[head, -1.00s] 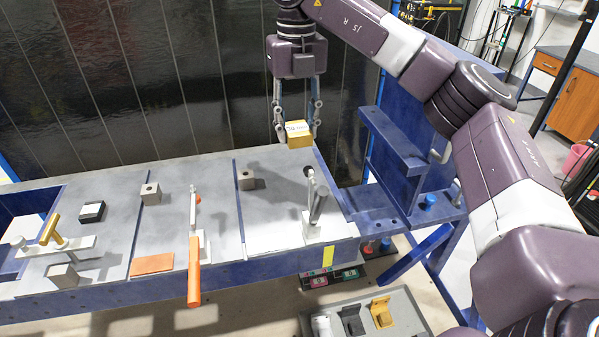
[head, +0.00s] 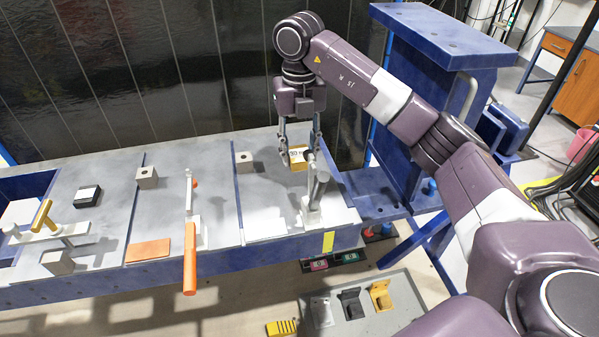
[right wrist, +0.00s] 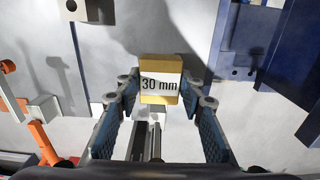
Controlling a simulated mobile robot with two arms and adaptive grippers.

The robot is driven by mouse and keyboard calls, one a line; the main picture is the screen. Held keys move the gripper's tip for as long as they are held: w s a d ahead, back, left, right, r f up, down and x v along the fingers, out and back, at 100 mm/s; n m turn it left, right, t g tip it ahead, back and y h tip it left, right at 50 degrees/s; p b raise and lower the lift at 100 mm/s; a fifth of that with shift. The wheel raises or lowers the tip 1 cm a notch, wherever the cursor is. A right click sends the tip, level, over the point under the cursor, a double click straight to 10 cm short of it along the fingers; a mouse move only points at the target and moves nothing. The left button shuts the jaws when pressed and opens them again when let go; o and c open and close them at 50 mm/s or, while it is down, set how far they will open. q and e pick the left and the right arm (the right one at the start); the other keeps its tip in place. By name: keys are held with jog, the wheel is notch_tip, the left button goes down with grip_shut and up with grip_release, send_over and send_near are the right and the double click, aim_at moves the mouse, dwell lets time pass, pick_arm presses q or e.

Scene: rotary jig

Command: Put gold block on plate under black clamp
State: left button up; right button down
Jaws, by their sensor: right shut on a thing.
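The gold block (head: 298,155) has a white "30 mm" label, which shows clearly in the right wrist view (right wrist: 160,84). My right gripper (head: 300,162) is shut on it, with a finger on each side. The block is at the right plate (head: 268,222), behind the dark-handled clamp (head: 318,190), which I take for the black clamp. The clamp's upright partly hides the block's right side. I cannot tell whether the block touches the plate. My left gripper is not in view.
Grey blocks (head: 147,176) and a black block (head: 87,196) lie on the table. A tray (head: 398,312) with L-shaped parts is below. A blue post (head: 410,100) rises at right.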

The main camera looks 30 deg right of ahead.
aim_at(299, 152)
jog(key=shift+f+p, duration=0.35)
jog(key=shift+f, duration=1.15)
notch_tip(299, 152, down, 3)
jog(key=shift+r+p, duration=0.1)
jog(key=shift+p, duration=0.4)
jog(key=shift+f, duration=0.35)
jog(key=c, duration=1.7)
grip_release()
jog(key=shift+f, duration=0.2)
jog(key=shift+c, duration=0.2)
jog(key=o, duration=0.4)
jog(key=shift+o, duration=0.2)
jog(key=shift+r, duration=0.1)
